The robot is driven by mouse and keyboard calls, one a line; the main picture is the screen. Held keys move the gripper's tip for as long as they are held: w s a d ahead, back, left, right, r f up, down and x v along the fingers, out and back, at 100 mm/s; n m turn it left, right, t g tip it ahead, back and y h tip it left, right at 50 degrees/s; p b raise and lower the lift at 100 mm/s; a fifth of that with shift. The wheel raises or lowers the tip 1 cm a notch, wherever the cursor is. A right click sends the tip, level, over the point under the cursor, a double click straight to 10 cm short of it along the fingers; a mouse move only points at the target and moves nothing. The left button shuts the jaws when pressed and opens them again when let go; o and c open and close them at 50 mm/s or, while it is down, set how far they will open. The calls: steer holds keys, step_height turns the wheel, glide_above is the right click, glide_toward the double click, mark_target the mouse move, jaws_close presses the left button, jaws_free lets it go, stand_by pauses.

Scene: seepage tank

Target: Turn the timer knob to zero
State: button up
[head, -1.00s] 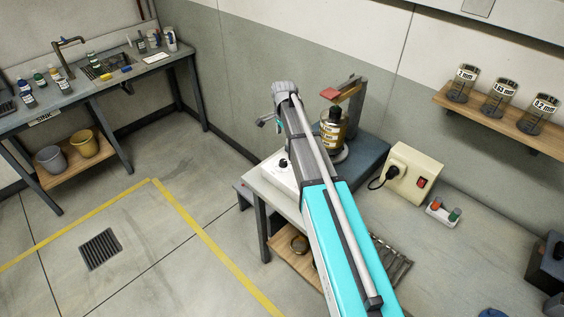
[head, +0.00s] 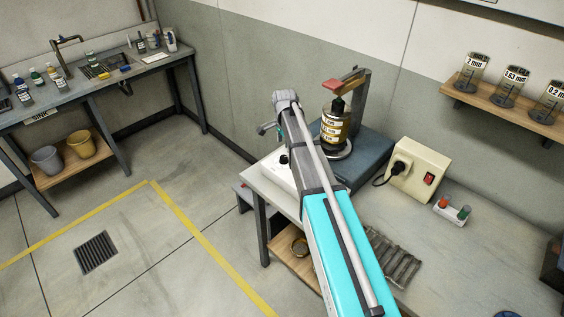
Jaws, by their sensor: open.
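A white control box (head: 276,177) sits at the left end of the bench, partly hidden behind my arm. A small black knob (head: 283,159) shows on it, close to the arm's edge. It looks like the timer knob, but its pointer and markings are too small to read. My gripper (head: 264,130) is at the far end of the arm, up and to the left of the knob in the picture. It is open, with nothing seen in it and apart from the knob. Its fingers are small and partly hidden by the wrist.
A labelled brass sieve stack (head: 335,126) stands on a blue-grey base beside the arm, under a red-handled clamp (head: 346,83). A cream socket box (head: 418,171) and a red-and-green button block (head: 450,212) lie to the right.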

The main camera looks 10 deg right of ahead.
mark_target(284, 157)
steer(key=shift+f+b, duration=3.1)
steer(key=shift+f, duration=0.3)
steer(key=shift+c, duration=0.2)
steer(key=c, duration=1.1)
steer(key=shift+a, duration=0.4)
steer(key=shift+d, duration=0.4)
